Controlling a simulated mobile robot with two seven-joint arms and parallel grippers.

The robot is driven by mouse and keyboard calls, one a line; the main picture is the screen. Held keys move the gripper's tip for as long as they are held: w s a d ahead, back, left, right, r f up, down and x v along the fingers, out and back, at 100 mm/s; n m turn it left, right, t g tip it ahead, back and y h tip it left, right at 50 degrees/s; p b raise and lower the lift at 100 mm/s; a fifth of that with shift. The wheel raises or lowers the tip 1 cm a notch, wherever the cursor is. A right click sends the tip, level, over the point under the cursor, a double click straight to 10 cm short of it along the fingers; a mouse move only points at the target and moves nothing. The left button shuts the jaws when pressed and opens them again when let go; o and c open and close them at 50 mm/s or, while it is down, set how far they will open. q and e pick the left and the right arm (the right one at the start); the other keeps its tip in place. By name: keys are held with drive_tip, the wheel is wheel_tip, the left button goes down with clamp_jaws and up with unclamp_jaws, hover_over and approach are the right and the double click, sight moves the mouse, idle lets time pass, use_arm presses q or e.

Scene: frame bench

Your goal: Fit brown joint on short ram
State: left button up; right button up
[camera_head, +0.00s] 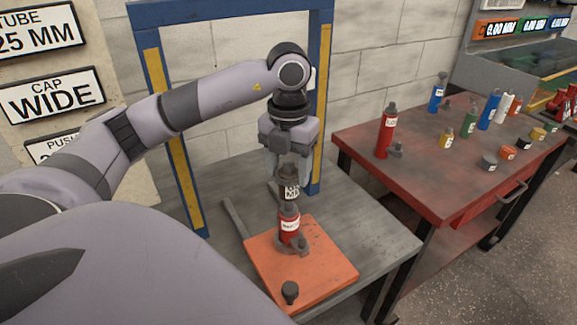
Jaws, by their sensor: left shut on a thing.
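A short red ram (289,226) with a white label stands upright on the orange board (327,272), in a dark bracket. My left gripper (290,174) points straight down above it and is shut on the brown joint (291,188), a dark brown piece with a white label. The joint is upright and in line with the ram's top. I cannot tell whether the two touch or a small gap is left. The fingers hide part of the joint. My right gripper is not in view.
A small dark knob (290,291) stands near the board's front corner. The grey bench (375,240) is clear on the right. A blue and yellow frame (321,80) rises behind. The red table (440,180) holds a tall red cylinder (386,134) and several coloured parts.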

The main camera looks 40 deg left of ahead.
sight(288, 172)
use_arm(q)
drive_tip(key=shift+f+b, duration=1.4)
drive_tip(key=shift+f, duration=0.5)
drive_tip(key=o, duration=1.4)
wheel_tip(288, 172, up, 6)
drive_tip(key=shift+f, duration=0.1)
drive_tip(key=shift+r+p, duration=0.45)
drive_tip(key=shift+r, duration=0.3)
